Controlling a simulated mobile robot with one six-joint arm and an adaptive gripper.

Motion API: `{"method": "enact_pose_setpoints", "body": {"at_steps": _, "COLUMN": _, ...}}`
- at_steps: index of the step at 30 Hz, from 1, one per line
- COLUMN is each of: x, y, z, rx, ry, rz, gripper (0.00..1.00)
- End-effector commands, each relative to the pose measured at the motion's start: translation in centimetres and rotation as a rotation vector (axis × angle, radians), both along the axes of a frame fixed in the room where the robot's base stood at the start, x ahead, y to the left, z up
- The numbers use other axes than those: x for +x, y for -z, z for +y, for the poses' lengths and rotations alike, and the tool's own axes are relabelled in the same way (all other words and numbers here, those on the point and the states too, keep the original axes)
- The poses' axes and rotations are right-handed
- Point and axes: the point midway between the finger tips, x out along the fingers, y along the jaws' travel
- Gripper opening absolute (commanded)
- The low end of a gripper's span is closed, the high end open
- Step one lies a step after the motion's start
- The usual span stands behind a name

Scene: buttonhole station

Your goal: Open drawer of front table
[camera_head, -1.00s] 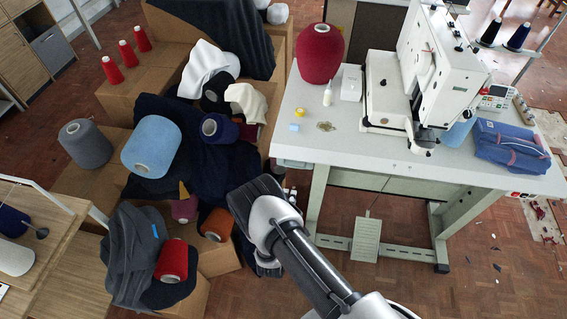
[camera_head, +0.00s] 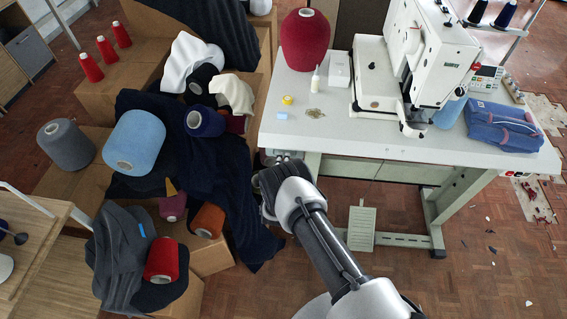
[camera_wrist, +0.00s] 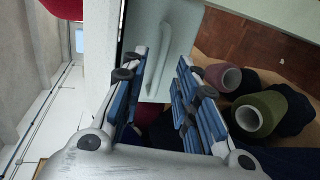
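The front table (camera_head: 360,142) has a pale worktop and bears a white sewing machine (camera_head: 440,60). In the wrist view, the pale grey-green drawer front (camera_wrist: 155,75) has a long light bar handle (camera_wrist: 176,45). My gripper (camera_wrist: 158,68) is open, with blue-padded fingers either side of the view and the drawer front showing between them. The handle lies just beyond the fingertips, with no clear contact. In the head view, my gripper (camera_head: 270,168) is at the table's left front corner, below the worktop edge. My arm and gripper largely hide the drawer there.
Boxes with dark cloth and yarn cones, including a light blue cone (camera_head: 134,142), crowd the left side close to my gripper. A pedal (camera_head: 361,228) stands under the table. A red cone (camera_head: 304,38) stands on the worktop. The floor at front right is mostly clear.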

Motion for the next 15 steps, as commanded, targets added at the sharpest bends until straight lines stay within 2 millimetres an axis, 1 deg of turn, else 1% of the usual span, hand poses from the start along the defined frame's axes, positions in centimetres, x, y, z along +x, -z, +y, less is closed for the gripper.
{"method": "enact_pose_setpoints", "body": {"at_steps": 1, "x": 0.53, "y": 0.22, "z": -0.03, "rx": 0.000, "ry": 0.000, "rz": -0.002, "gripper": 0.28}}
{"method": "enact_pose_setpoints", "body": {"at_steps": 6, "x": 1.33, "y": 0.27, "z": -0.04, "rx": -0.001, "ry": -0.001, "rz": -0.001, "gripper": 0.28}}
{"method": "enact_pose_setpoints", "body": {"at_steps": 13, "x": 1.37, "y": 0.22, "z": -0.04, "rx": -0.001, "ry": -0.001, "rz": 0.000, "gripper": 0.28}}
{"method": "enact_pose_setpoints", "body": {"at_steps": 14, "x": 1.37, "y": 0.23, "z": -0.04, "rx": -0.001, "ry": -0.001, "rz": 0.000, "gripper": 0.27}}
{"method": "enact_pose_setpoints", "body": {"at_steps": 15, "x": 1.37, "y": 0.23, "z": -0.04, "rx": -0.001, "ry": -0.001, "rz": 0.000, "gripper": 0.24}}
